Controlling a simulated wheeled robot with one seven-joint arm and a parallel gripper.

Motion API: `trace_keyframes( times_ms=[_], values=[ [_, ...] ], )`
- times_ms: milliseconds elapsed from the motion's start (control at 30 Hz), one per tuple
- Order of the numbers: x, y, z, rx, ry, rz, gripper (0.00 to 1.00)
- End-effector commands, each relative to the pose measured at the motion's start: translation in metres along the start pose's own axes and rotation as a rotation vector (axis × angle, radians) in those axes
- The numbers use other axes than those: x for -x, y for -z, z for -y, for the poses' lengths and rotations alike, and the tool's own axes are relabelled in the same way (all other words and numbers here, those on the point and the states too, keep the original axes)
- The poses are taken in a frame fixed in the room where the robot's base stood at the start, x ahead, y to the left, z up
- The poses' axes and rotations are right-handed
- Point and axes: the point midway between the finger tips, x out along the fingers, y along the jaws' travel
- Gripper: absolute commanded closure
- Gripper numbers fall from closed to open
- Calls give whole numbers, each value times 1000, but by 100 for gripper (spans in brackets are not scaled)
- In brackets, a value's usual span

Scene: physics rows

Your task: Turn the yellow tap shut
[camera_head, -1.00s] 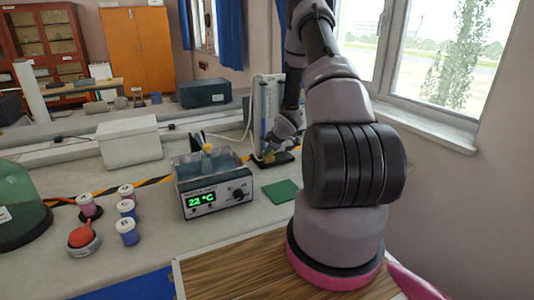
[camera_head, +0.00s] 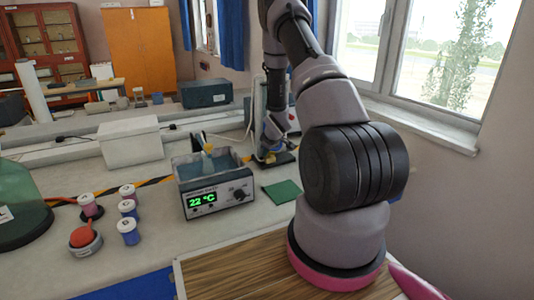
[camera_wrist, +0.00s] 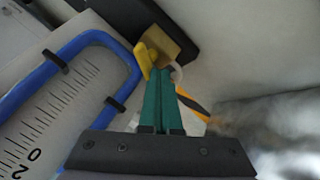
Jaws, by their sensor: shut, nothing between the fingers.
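The yellow tap (camera_wrist: 144,60) shows in the wrist view, just beyond my fingertips. It has a yellow handle on a tan block-like part. My gripper (camera_wrist: 161,72) has its green fingers together with nothing between them. The fingertips are right beside the tap's lower right side; I cannot tell whether they touch it. In the head view the end of my gripper (camera_head: 263,156) is small and low by the stand, and the tap itself is hidden or too small to make out there.
A blue tube with a printed scale (camera_wrist: 62,100) runs close at the left in the wrist view. In the head view the water bath (camera_head: 214,184) reading 22 °C stands left of my gripper. A green pad (camera_head: 282,190) lies in front. Several capped jars (camera_head: 129,230) stand further left.

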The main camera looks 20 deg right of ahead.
Motion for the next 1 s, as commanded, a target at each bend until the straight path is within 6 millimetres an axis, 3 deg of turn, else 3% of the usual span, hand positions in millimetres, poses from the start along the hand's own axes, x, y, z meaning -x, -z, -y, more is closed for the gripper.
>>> trace_keyframes(
  times_ms=[533,1000],
  values=[
    [-7,13,0,-364,-196,195,100],
    [-8,12,-2,-498,-266,265,100]
  ],
)
